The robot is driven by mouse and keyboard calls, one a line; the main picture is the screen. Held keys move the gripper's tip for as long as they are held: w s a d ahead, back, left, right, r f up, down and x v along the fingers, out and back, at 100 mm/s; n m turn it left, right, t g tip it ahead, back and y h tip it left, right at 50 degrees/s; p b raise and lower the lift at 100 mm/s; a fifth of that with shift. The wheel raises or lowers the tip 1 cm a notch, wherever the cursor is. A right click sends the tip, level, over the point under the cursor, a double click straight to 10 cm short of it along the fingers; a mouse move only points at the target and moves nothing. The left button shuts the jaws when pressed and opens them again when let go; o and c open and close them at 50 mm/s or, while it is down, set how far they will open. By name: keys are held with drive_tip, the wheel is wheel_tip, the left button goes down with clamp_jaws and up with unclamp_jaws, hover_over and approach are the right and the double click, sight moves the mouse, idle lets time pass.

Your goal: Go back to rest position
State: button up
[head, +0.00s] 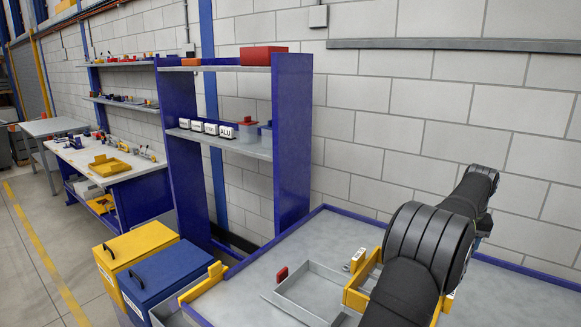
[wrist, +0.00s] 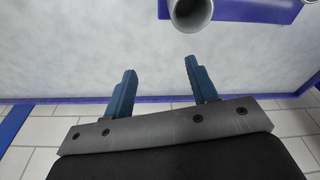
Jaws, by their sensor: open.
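My gripper (wrist: 160,68) shows in the wrist view with its two blue fingers apart and nothing between them. Beyond the fingers is a bare grey surface, with a blue rim near the bottom of the view. In the head view my black arm is at the right, above the blue-rimmed grey table (head: 260,262). The arm hides part of the table, and my gripper's fingers cannot be made out there.
A shallow grey tray (head: 312,292) and a yellow part (head: 357,298) lie near my arm. A grey tube (wrist: 190,12) stands beyond the fingers. A blue shelf (head: 291,140), yellow bin (head: 140,250) and blue bin (head: 165,277) stand left. The table's back is mostly clear.

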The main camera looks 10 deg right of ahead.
drive_tip(key=shift+w+a+n, duration=0.5)
drive_tip(key=shift+w, duration=0.25)
